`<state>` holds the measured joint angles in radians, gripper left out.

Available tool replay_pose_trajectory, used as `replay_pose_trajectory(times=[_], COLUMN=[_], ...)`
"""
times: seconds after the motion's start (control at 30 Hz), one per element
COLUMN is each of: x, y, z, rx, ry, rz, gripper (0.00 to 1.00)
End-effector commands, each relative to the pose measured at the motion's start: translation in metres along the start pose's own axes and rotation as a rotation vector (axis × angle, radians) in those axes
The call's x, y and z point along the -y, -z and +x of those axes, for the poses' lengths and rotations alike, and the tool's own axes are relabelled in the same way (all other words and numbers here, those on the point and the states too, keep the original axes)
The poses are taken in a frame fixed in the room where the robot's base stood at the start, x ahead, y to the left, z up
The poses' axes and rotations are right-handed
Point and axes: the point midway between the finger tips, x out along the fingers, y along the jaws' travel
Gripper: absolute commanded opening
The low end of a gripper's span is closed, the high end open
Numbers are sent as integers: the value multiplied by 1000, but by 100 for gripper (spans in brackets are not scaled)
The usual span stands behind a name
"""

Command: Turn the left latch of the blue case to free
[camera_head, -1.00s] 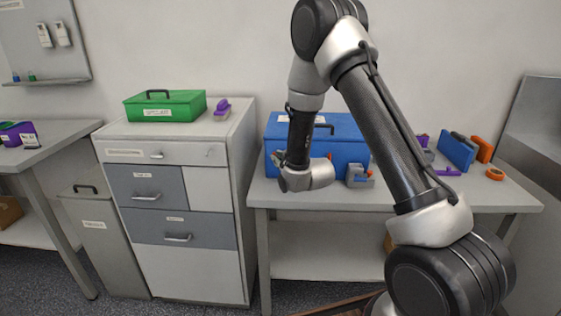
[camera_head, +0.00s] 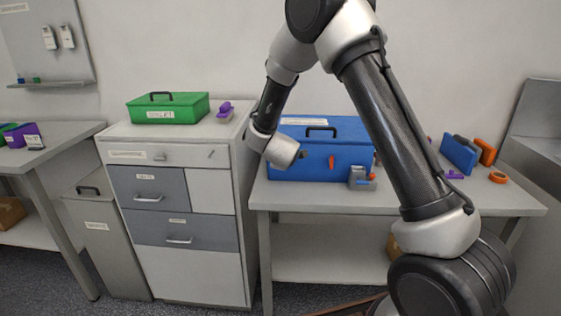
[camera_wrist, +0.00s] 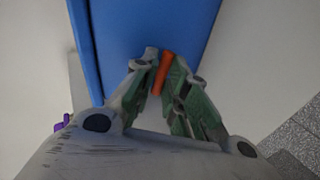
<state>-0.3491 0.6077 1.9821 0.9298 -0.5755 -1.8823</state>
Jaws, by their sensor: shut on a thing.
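The blue case (camera_head: 345,150) stands shut on the right bench, its black handle on top. My gripper (camera_head: 303,157) is at the left part of its front face, and its fingers are small and partly hidden by my wrist in the head view. In the wrist view my gripper (camera_wrist: 160,68) is shut on an orange latch (camera_wrist: 162,74), the left one, against the blue case wall (camera_wrist: 150,25). The held latch looks slightly tilted there; its exact turn is unclear. The right latch (camera_head: 331,161) is orange, free of the gripper and roughly upright.
A small grey device (camera_head: 361,179) stands before the case's right front. A green case (camera_head: 168,108) and a purple-handled item (camera_head: 225,110) sit on the drawer cabinet (camera_head: 130,155) at left. Blue and orange items (camera_head: 460,153) lie farther right on the bench (camera_head: 420,198).

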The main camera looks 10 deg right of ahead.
Motion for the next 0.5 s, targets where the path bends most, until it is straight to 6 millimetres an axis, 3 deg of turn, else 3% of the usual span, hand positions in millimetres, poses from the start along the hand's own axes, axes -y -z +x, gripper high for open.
replay_pose_trajectory(times=[0.5], x=[7], y=[2], z=[0], rx=[100], ry=[14], rz=[-159], gripper=[0])
